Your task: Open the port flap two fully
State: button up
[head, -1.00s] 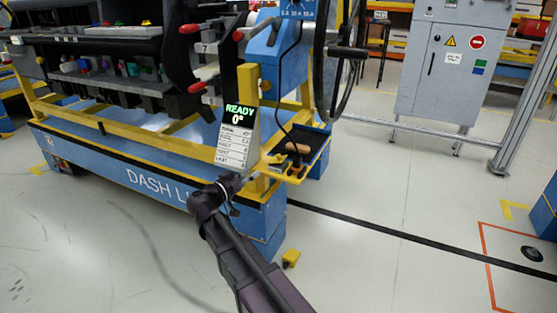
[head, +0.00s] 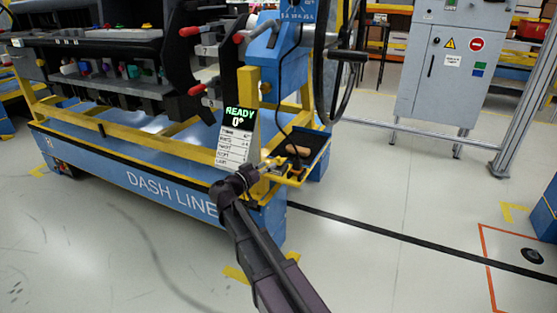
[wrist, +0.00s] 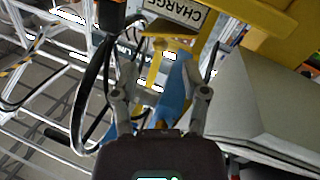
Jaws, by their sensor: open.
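I cannot make out port flap two in either view. The dashboard module (head: 130,58) stands on the blue and yellow DASH LINE stand (head: 150,190) in the head view. My gripper (head: 268,166) is at the stand's near right corner, just below the READY display and beside the small tray. In the wrist view my gripper (wrist: 160,95) has its two fingers spread apart, with nothing between the tips. Behind them are a blue part and a yellow post. An upside-down CHARGE label (wrist: 174,12) is at the top of that view.
The READY 0° display (head: 239,116) and a white list sit on the yellow post. A grey cabinet (head: 440,75) stands behind.

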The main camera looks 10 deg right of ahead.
aim_at(278, 157)
jog(key=shift+x, duration=3.05)
jog(key=shift+c, duration=0.3)
grip_shut()
